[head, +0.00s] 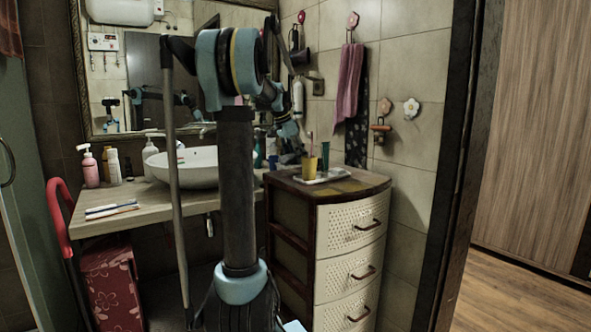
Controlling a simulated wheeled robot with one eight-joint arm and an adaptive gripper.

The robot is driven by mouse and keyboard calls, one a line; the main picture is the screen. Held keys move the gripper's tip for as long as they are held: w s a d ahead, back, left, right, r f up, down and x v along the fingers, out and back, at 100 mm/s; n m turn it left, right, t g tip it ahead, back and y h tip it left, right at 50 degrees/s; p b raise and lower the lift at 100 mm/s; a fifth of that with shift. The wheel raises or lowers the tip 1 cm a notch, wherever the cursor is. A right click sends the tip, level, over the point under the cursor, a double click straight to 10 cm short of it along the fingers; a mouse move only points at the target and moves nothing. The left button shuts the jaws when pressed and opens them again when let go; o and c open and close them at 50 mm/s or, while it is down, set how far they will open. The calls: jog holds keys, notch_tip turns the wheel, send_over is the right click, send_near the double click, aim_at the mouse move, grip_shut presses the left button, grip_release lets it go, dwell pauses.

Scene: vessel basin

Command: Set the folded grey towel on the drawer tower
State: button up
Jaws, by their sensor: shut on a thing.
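The drawer tower (349,234) stands right of the washbasin counter, with a dark brown top and pale perforated drawer fronts, all closed. My gripper (291,157) is behind my arm's column, near the back left of the tower top. It is small and dark in this view. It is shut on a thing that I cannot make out. I cannot pick out the folded grey towel anywhere; the column and arm hide part of the counter and the gap beside the tower.
A white basin (190,166) and bottles (107,166) stand on the counter (150,198). A pink towel (349,84) hangs on the wall.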

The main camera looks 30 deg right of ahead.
jog(key=shift+f, duration=2.25)
jog(key=o, duration=1.1)
jog(key=v, duration=1.2)
